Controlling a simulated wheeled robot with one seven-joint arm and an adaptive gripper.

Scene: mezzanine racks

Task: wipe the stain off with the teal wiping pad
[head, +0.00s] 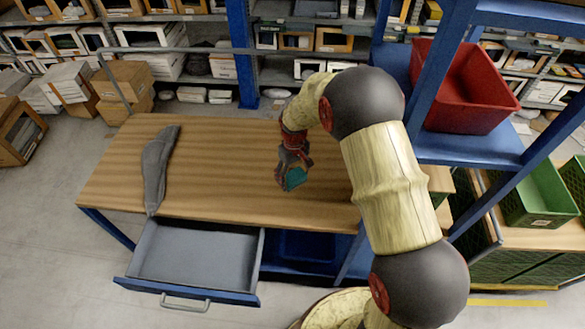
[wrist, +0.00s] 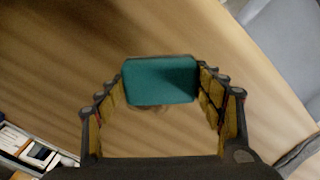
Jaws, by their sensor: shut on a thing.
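My gripper (head: 292,168) is over the middle of the wooden worktop (head: 230,150), pointing down. It is shut on the teal wiping pad (head: 293,178). In the wrist view the pad (wrist: 160,82) sits between the two fingertips, its flat face toward the camera. I cannot tell whether the pad touches the worktop. A faint brownish patch (wrist: 150,107) shows at the pad's lower edge in the wrist view; it may be part of the stain, and the pad hides whatever lies behind it. No clear stain shows in the head view.
A grey limp item (head: 157,168) lies on the worktop's left end. A grey drawer (head: 195,255) stands open at the front. A blue rack post (head: 440,70) and a red bin (head: 465,90) stand close to the right of my arm. The worktop between the grey item and my gripper is clear.

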